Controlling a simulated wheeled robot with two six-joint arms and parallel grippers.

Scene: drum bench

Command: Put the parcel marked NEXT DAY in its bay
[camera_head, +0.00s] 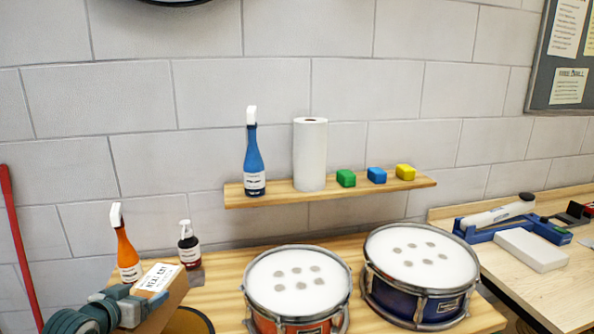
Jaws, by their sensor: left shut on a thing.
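A brown cardboard parcel (172,303) is at the lower left, tilted, with white labels on its top. The label print is upside down to me and seems to read NEXT DAY, though it is small. My left gripper (125,303) comes in from the lower left and is shut on the parcel at its left side. The parcel hides part of the bench's left end. I see no bay marked for the parcel in this view. My right gripper is out of view.
Two drums, an orange one (298,285) and a blue one (421,276), stand on the wooden bench (225,265). An orange spray bottle (126,250) and a dark bottle (188,247) stand close behind the parcel. A wall shelf (275,196) holds several items. Another bench (560,288) is at right.

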